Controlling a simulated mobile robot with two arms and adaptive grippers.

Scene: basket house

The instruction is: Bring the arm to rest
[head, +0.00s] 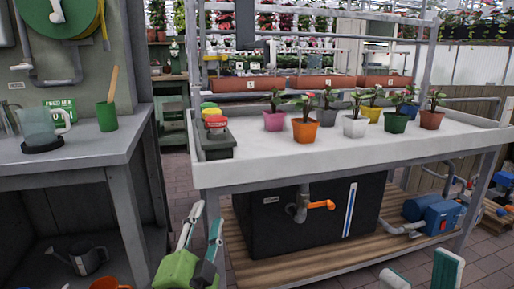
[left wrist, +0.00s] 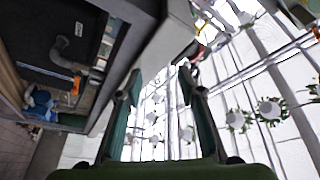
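My left gripper (head: 205,218) is low in the head view, in front of the gap between the left counter and the white-topped bench. Its two fingers point up and stand apart with nothing between them. In the left wrist view its fingers (left wrist: 160,88) are also spread and empty. My right gripper (head: 421,266) shows only its fingertips at the bottom edge, right of centre, in front of the bench. The tips are wide apart and nothing shows between them. The rest of the right arm is out of view.
The white bench (head: 250,178) holds several potted plants, including an orange pot (head: 304,131). A black tank (head: 290,232) and blue pump (head: 441,217) sit beneath. The left counter (head: 75,160) carries a clear pitcher (head: 38,128) and a green cup (head: 106,117).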

